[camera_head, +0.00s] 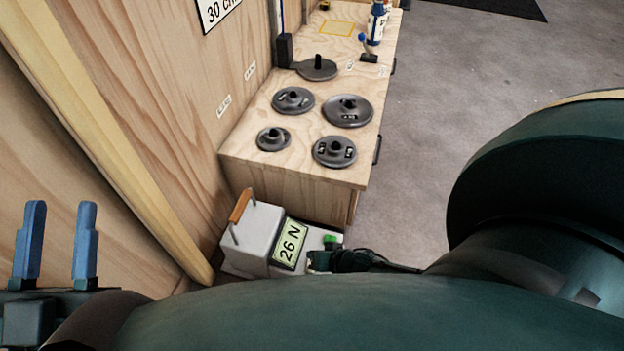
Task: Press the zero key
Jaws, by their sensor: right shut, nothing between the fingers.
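A light grey box-shaped device (250,238) with a brown handle stands low on the floor in front of the wooden bench. Its display (290,243) reads "26 N". A green key (331,241) shows to the right of the display; no label on it is legible. My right gripper (318,260) is shut and empty, close beside the green key; I cannot tell whether it touches anything. My large dark arm link hides the device's near side. My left gripper (57,240) is open and empty at the lower left, its blue fingers pointing up, away from the device.
A wooden bench (300,180) carries several dark round weights (347,110), a black plate with a post, and a blue-and-white bottle (376,22). A plywood wall (130,90) with a light wooden beam (110,150) rises at left. The grey floor (440,120) right of the bench is clear.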

